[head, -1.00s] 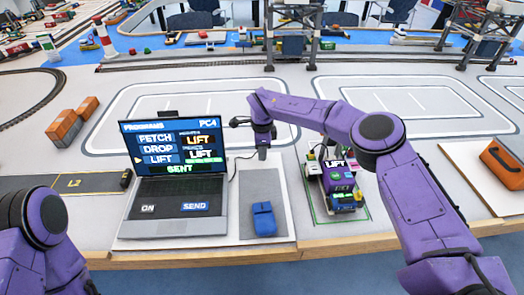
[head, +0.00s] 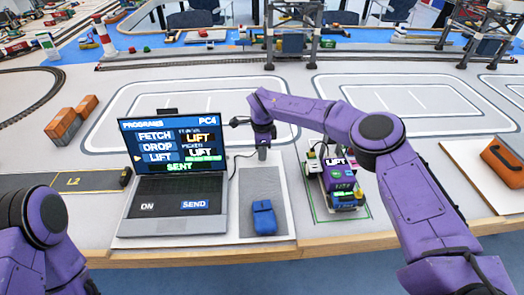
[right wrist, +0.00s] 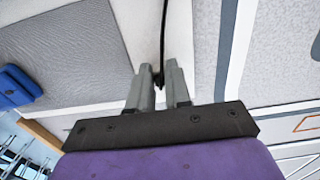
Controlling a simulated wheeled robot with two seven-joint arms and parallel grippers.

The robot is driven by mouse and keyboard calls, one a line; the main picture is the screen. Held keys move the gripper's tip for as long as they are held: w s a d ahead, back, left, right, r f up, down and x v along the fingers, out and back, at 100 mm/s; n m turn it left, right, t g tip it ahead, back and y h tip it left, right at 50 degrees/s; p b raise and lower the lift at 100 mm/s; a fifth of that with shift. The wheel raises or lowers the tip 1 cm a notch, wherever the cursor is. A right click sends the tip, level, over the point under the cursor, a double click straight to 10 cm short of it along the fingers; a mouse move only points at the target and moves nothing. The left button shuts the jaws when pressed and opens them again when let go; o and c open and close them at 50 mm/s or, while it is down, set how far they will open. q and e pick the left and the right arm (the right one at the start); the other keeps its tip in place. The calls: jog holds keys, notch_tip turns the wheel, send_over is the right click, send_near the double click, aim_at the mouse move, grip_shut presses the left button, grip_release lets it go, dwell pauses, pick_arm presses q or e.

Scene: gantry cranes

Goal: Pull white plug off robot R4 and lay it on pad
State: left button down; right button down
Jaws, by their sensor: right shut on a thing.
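My right gripper (head: 262,153) is shut at the back edge of the grey pad (head: 282,200), left of robot R4. In the right wrist view the fingers (right wrist: 160,85) are close together around the end of a black cable (right wrist: 164,35). The white plug itself is hidden between the fingers. The small robot (head: 342,186), purple and green with a "LIFT" sign, stands in a green outline to the right, apart from my gripper. The grey pad also shows at the upper left of the right wrist view (right wrist: 85,45). My left gripper is not in view.
A blue mouse (head: 264,217) lies on the pad. An open laptop (head: 172,180) stands to its left. A white board with an orange case (head: 503,163) is at the far right. Orange containers (head: 65,127) stand at the left. White-lined bays behind are clear.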

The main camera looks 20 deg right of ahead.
jog(key=shift+f, duration=0.15)
jog(key=c, duration=1)
grip_release()
